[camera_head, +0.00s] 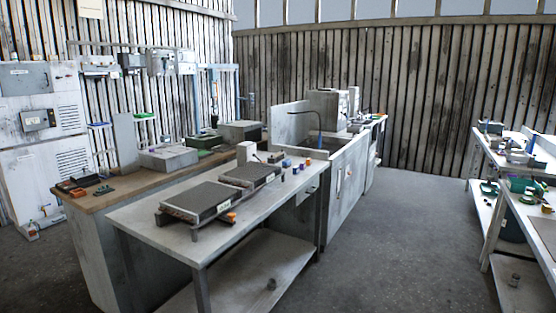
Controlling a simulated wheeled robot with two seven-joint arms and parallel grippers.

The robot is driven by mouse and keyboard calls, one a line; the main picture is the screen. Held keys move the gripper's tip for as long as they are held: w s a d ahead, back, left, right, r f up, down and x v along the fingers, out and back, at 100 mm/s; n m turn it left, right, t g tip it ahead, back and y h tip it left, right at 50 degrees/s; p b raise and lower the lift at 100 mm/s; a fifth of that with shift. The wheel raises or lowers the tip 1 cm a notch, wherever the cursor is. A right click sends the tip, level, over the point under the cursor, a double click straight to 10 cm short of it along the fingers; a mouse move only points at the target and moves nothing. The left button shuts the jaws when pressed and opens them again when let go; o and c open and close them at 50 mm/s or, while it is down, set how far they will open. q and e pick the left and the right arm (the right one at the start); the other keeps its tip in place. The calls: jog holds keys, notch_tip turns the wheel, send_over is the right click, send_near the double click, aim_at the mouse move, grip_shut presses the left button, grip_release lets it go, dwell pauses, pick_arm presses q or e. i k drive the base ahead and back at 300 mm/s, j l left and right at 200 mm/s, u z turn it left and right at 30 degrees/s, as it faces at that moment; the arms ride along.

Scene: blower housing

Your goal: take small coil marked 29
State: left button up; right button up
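No mark 29 is readable anywhere in the view. Two dark flat finned slabs lie on the near grey table and may be coils: a nearer slab (199,200) on a low stand and a farther slab (248,175) behind it. Each has a small pale label, too small to read. I cannot tell which one, if either, is the small coil marked 29. Neither of my grippers is in view.
The near table (150,225) has a lower shelf and also carries an orange block (231,217) and several small coloured blocks. A wooden-topped bench (98,200) stands behind it. Open floor (410,230) lies between it and the cluttered right-hand tables (485,215).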

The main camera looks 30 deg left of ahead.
aim_at(273, 159)
jog(key=i, duration=2.55)
